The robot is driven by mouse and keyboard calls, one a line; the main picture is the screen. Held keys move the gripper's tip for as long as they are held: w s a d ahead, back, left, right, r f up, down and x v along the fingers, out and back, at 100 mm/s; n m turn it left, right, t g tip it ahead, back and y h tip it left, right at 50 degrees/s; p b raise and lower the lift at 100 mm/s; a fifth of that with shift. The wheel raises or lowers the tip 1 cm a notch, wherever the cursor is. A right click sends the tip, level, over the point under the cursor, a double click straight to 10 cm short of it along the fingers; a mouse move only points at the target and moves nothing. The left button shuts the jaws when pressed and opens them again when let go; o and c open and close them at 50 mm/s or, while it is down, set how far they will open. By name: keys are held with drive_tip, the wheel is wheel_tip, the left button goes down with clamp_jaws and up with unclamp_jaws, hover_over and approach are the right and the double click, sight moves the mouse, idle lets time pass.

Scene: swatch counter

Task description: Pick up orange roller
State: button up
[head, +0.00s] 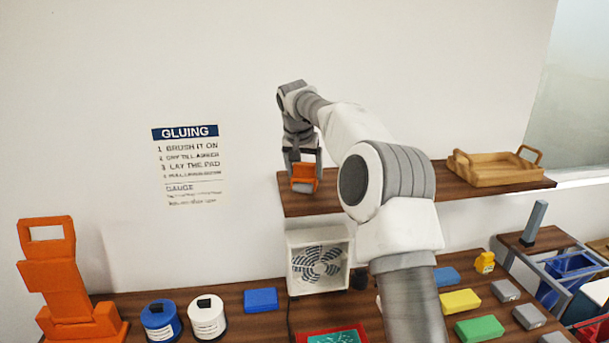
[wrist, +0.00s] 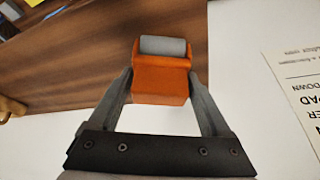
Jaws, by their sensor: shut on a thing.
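The orange roller (head: 304,174) is an orange block with a grey cylinder at one end. My gripper (head: 303,160) is shut on it, in front of the left end of the wooden wall shelf in the head view. In the wrist view the roller (wrist: 160,84) sits between the two fingers of my gripper (wrist: 160,92), with its grey cylinder pointing away from the palm. In the head view the grey part hangs at the bottom. I cannot tell whether the roller touches the shelf.
The wooden shelf (head: 410,187) carries a wooden tray (head: 493,172) at its right end. Below stand a white-framed fan (head: 319,263), blue and white tins and several coloured blocks on the counter. A large orange stand (head: 58,275) is at left. A gluing sign (head: 188,165) hangs on the wall.

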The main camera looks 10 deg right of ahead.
wheel_tip(320, 180, up, 3)
drive_tip(key=shift+f, duration=0.2)
drive_tip(key=s+d+r+b, duration=0.1)
drive_tip(key=s+d+r, duration=0.5)
drive_tip(key=d, duration=0.4)
drive_tip(key=shift+r+b, duration=0.4)
drive_tip(key=shift+r, duration=0.3)
drive_tip(key=o, duration=1.1)
drive_tip(key=c, duration=0.6)
drive_tip(key=shift+f, duration=0.1)
